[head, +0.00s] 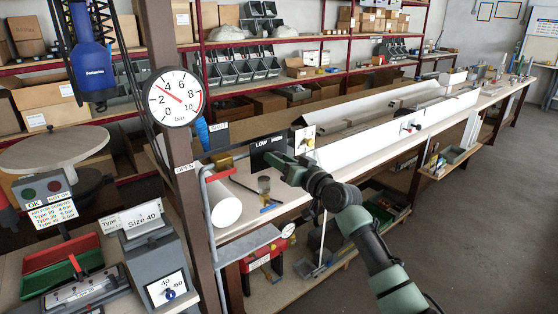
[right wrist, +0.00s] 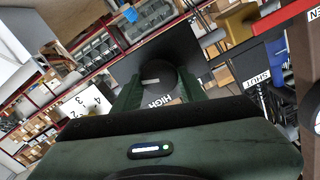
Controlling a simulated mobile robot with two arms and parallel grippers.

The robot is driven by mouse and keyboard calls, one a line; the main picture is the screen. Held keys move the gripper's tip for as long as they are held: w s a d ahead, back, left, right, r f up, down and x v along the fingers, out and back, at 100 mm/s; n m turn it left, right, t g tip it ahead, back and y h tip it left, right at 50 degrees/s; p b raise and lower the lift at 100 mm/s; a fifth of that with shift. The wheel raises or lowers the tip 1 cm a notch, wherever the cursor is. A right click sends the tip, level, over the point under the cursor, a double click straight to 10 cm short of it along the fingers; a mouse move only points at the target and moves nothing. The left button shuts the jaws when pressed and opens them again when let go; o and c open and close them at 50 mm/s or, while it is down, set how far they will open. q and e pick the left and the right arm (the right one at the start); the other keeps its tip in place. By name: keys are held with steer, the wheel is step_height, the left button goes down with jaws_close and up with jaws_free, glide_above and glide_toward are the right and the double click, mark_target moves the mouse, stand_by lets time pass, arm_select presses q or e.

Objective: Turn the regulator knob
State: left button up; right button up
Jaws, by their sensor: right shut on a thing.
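The regulator is a black panel (head: 266,142) marked LOW, standing over the bench behind my right gripper. In the right wrist view the dark round knob (right wrist: 154,84) has a pale mark on its face and sits between my fingers. HIGH is printed on the panel just below it. My right gripper (head: 268,157) reaches the panel's front from the right and is shut on the knob. In the head view the gripper hides the knob. A round gauge (head: 174,97) in bar hangs on the post, its red needle pointing up-left, between 2 and 4. My left gripper is not in view.
A brown post (head: 182,190) stands left of the panel, with OPEN and SHUT labels nearby. A white cylinder (head: 223,204) lies on the bench's near end. A grey size-40 device (head: 155,262) is at lower left. The floor (head: 470,220) at right is clear.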

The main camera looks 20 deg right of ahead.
steer(key=shift+m, duration=0.7)
steer(key=shift+f, duration=0.1)
steer(key=o, duration=1.3)
steer(key=shift+o, duration=0.2)
steer(key=b+v, duration=0.2)
steer(key=v, duration=0.6)
steer(key=shift+w, duration=0.1)
